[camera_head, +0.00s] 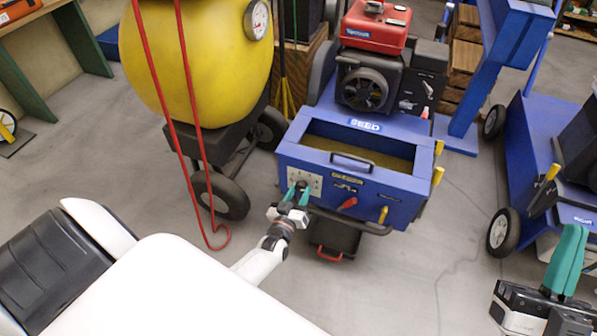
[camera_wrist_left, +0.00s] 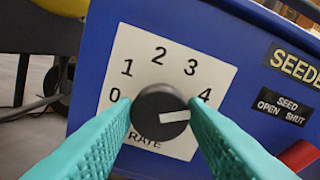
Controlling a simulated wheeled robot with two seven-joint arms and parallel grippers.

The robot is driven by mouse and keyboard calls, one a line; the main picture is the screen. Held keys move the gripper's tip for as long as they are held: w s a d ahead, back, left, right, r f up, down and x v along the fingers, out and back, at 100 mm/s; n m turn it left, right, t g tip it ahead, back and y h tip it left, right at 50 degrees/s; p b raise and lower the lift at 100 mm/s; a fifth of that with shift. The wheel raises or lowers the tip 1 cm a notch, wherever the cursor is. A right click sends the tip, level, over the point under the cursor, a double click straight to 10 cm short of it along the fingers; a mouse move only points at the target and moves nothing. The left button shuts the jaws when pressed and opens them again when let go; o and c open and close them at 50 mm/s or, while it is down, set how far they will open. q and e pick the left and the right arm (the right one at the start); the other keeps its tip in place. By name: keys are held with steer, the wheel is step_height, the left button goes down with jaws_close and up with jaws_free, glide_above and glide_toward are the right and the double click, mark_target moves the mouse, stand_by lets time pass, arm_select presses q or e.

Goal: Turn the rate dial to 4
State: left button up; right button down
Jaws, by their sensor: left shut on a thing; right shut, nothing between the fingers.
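The rate dial (camera_wrist_left: 158,104) is a round black knob with a white pointer line, on a white plate (camera_wrist_left: 130,50) marked 0 to 4 and RATE. The pointer aims right, at or slightly below the 4; a finger partly covers its end. In the head view the plate (camera_head: 313,181) is on the front of the blue seeder (camera_head: 400,196). My left gripper (camera_head: 297,190) is shut on the dial, with one teal finger on each side of the knob in the left wrist view (camera_wrist_left: 161,110). My right gripper (camera_head: 569,258) is shut and empty at the lower right, away from the seeder.
The seeder has a red lever (camera_head: 347,203) beside the dial and a SEED OPEN SHUT label (camera_wrist_left: 285,108). A yellow tank (camera_head: 200,60) on wheels and a hanging red hose (camera_head: 176,110) stand left. Another blue machine (camera_head: 530,130) stands right. Grey floor is open between.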

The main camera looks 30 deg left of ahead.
arm_select(q)
steer(key=o, duration=1)
steer(key=shift+s+d, duration=0.15)
steer(key=shift+s, duration=0.2)
steer(key=shift+p+v, duration=1.55)
steer(key=shift+v, duration=4.05)
arm_select(e)
steer(key=w+f+g+h, duration=0.2)
steer(key=w+f+g, duration=0.1)
steer(key=f+g, duration=0.5)
steer(key=shift+w+d+f+h, duration=0.2)
steer(key=shift+d+f+h, duration=0.2)
steer(key=shift+f, duration=0.8)
